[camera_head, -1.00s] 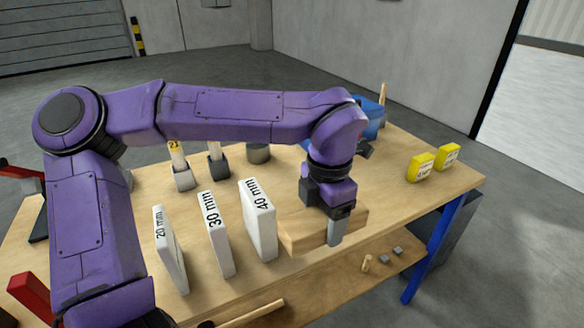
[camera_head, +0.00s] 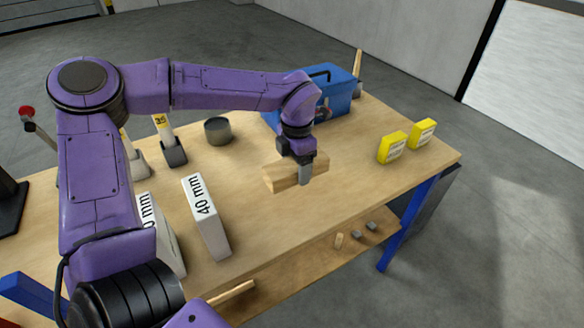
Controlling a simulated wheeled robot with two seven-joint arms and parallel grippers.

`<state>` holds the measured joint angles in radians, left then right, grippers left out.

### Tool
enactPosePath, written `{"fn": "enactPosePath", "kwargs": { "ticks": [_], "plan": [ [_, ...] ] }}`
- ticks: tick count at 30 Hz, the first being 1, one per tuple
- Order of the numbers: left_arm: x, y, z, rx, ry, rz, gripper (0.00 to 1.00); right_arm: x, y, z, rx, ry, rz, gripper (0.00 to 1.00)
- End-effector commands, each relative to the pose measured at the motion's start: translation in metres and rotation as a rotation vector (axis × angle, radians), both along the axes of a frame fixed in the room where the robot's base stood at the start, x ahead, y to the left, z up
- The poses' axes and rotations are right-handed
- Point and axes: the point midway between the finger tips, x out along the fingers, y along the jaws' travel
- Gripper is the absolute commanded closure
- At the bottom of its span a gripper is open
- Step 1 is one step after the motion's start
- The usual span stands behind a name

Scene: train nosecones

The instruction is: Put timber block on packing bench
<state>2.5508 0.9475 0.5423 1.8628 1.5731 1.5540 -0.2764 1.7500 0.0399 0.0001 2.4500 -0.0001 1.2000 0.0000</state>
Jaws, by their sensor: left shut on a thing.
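The timber block (camera_head: 281,178) is a pale wooden block on or just above the bench top, right of the white 40 mm block; whether it touches the wood I cannot tell. My left gripper (camera_head: 304,176) points down over it and is shut on it, with one grey finger showing on the near side. The far finger is hidden. The bench (camera_head: 365,185) has a light wooden top and blue legs. My right gripper does not show.
The white 40 mm block (camera_head: 207,216) stands left of the timber, with another white block partly behind my arm. A blue toolbox (camera_head: 338,92), a grey round tin (camera_head: 218,131) and two yellow boxes (camera_head: 392,147) stand around. Bench top near the right front is clear.

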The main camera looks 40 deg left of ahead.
Motion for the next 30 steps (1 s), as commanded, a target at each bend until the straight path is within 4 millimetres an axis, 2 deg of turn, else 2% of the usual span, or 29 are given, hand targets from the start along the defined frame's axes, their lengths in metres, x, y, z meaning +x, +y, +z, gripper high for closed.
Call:
{"fn": "enactPosePath", "kwargs": {
  "ticks": [6,9,11,23,24,25,26,30],
  "plan": [
    [0.013,0.015,-0.024,0.001,0.002,-0.002,0.70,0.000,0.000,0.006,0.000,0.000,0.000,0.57],
    [0.012,0.013,-0.044,0.000,0.002,-0.004,0.70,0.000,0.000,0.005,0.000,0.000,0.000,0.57],
    [0.012,0.013,-0.050,0.000,0.000,-0.004,0.70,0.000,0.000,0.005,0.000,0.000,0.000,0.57],
    [0.012,0.013,-0.057,-0.001,-0.002,-0.002,0.70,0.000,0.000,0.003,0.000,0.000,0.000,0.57],
    [0.012,0.013,-0.056,0.000,-0.001,-0.002,0.19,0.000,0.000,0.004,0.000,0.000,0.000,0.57],
    [0.012,0.013,-0.056,0.000,-0.001,-0.002,0.09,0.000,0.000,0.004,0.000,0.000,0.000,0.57],
    [0.012,0.013,-0.056,0.000,-0.001,-0.002,0.06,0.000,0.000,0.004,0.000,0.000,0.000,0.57],
    [0.012,0.013,-0.056,0.000,-0.001,-0.002,0.06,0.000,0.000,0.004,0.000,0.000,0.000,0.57]
  ]
}}
